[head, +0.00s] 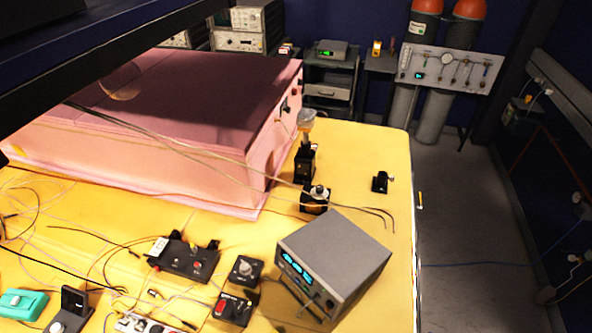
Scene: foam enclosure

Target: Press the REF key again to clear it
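A grey box-shaped instrument (340,250) stands on the yellow table near its right edge. Its front panel faces lower left and has lit cyan displays (295,268). Small controls sit below the displays, but they are too small to read, so I cannot tell which one is the REF key. Neither of my grippers shows in the head view.
Small black control boxes (245,270) and loose cables lie left of the instrument on the yellow table (370,150). A pink foam enclosure (160,185) stands behind them. A dark beam (90,60) crosses the upper left.

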